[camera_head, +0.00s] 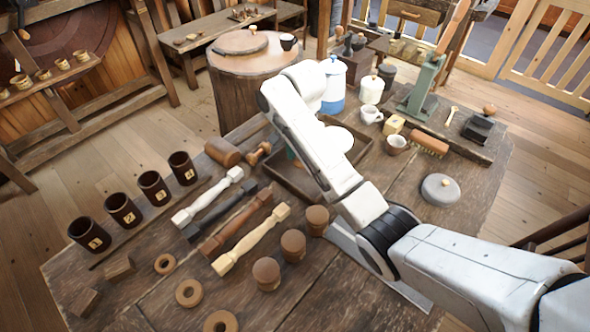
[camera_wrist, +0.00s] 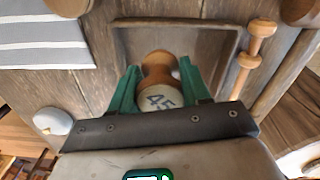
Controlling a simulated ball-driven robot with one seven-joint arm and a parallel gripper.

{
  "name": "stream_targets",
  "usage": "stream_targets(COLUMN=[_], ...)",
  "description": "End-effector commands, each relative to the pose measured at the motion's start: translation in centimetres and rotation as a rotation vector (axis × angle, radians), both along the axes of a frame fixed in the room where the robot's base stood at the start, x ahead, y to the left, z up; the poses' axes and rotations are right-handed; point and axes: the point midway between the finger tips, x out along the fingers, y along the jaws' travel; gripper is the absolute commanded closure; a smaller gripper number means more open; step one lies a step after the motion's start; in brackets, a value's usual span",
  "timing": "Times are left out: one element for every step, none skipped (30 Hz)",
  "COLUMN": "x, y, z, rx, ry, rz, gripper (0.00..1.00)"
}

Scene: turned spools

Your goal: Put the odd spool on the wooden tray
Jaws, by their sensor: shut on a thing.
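My gripper (camera_wrist: 160,72) has its green fingers closed on the sides of a brown, waisted wooden spool (camera_wrist: 158,60). The spool's pale end faces the wrist camera and bears dark figures that look like 45. The wooden tray (camera_wrist: 175,23), dark and rimmed, lies beyond the spool in the wrist view; I cannot tell whether the spool touches its floor. In the head view the tray (camera_head: 288,184) is partly hidden behind my arm. There a bit of green finger (camera_head: 291,153) shows over the tray, and the held spool is hidden.
A slim wooden spool-like piece (camera_head: 259,153) and a mallet (camera_head: 222,152) lie left of the tray.

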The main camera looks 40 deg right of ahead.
Motion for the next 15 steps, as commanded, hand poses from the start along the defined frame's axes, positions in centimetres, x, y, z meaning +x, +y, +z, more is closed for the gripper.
stream_targets(x=[0.7, 1.0, 1.4, 1.7, 2.0, 2.3, 2.6, 2.9, 3.4, 3.7, 4.0, 4.4, 4.6, 4.9, 5.1], y=[-0.3, -0.4, -0.6, -0.7, -0.8, -0.9, -1.0, -1.2, -1.4, -1.5, -1.6, -1.8, -1.8, -1.9, -2.0], z=[-1.0, -1.1, -1.3, -1.8, -2.2, -2.7, -3.1, -3.4, -3.4, -3.8, -4.2, -4.7, -5.0, -5.2, -5.5], rx=[-0.001, -0.001, -0.001, -0.001, -0.002, -0.001, -0.001, -0.001, -0.001, -0.001, -0.002, -0.001, -0.001, -0.001, -0.001], ry=[-0.002, -0.002, -0.002, 0.0, -0.001, 0.0, 0.0, 0.0, 0.002, 0.003, 0.002, 0.002, 0.003, 0.001, 0.001], rz=[0.0, -0.001, -0.001, -0.001, -0.001, -0.001, -0.001, -0.002, -0.002, -0.002, -0.001, -0.002, -0.002, -0.001, 0.0], gripper=[0.83, 0.83, 0.83, 0.83, 0.83, 0.83, 0.83, 0.83, 0.83, 0.83, 0.83, 0.83, 0.83, 0.83, 0.83])
